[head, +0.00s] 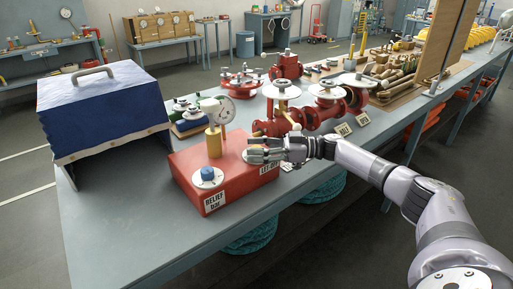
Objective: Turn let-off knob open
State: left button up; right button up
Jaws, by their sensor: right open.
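A red box (190,163) stands on the workbench. A blue knob (208,174) on a white dial sits on its top, above a front label reading "RELIEF bar" (215,201). A round gauge (220,109) on a brass fitting rises behind that knob. A second label, seemingly "LET-OFF" (268,169), is at the right end of the box's front, partly covered by my right gripper. My right gripper (254,149) is open, above the right end of the box top. The let-off knob is not clearly visible; the gripper hides that area. My left gripper is out of view.
A blue cover (100,104) with a handle stands left of the box. Red valves with white handwheels (281,89) and pipework stand close behind the gripper. The bench top (130,215) is clear in front of the cover. Teal coils (322,189) lie below the bench.

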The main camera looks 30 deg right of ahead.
jog(key=shift+d, duration=0.1)
jog(key=v, duration=1.2)
jog(key=shift+s+f, duration=0.1)
jog(key=shift+f, duration=0.05)
